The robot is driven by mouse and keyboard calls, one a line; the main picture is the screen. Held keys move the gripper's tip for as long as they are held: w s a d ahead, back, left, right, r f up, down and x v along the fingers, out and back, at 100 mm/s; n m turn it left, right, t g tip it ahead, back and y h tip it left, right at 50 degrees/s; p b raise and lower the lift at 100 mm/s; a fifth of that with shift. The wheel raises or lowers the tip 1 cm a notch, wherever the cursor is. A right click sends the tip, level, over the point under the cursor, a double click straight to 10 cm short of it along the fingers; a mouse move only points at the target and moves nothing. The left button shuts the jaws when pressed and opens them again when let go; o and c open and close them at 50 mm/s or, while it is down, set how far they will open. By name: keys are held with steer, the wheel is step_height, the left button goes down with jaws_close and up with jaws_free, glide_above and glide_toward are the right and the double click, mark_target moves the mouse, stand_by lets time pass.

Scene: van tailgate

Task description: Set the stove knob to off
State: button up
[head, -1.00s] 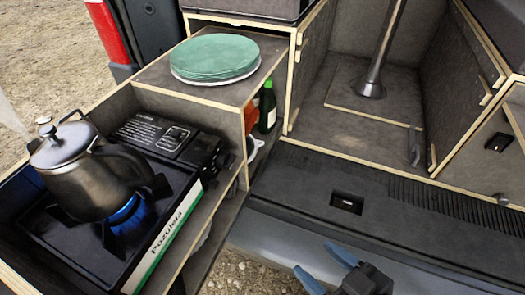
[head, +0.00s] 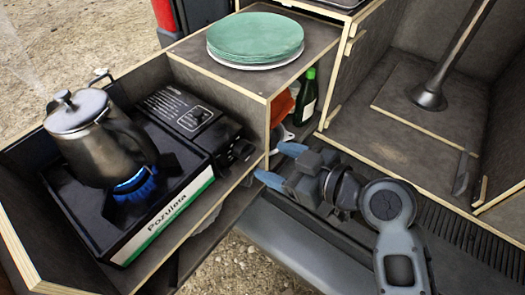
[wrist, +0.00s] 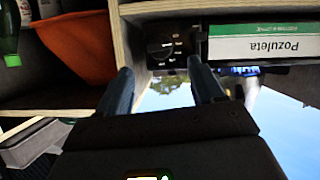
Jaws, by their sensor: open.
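The camping stove (head: 95,225) sits in the pull-out box at left, with a blue flame burning under a dark metal kettle (head: 100,140). Its knob side faces right; in the head view the knob is hard to make out. In the wrist view the dark round stove knob (wrist: 160,50) shows on the control panel, beyond my fingertips and roughly between them, beside the white and green "Pozuleta" label (wrist: 262,45). My gripper (head: 272,164) is open and empty, to the right of the stove and apart from it, with its blue fingers pointing left. It also shows in the wrist view (wrist: 157,78).
Green plates (head: 255,38) are stacked on the shelf behind the stove. A green bottle (head: 306,97) and an orange item (head: 281,104) stand in the cubby under it. The box's wooden edge (head: 240,178) runs between my gripper and the stove.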

mark_target(250, 153)
steer(key=shift+x, duration=3.05)
steer(key=c, duration=1.1)
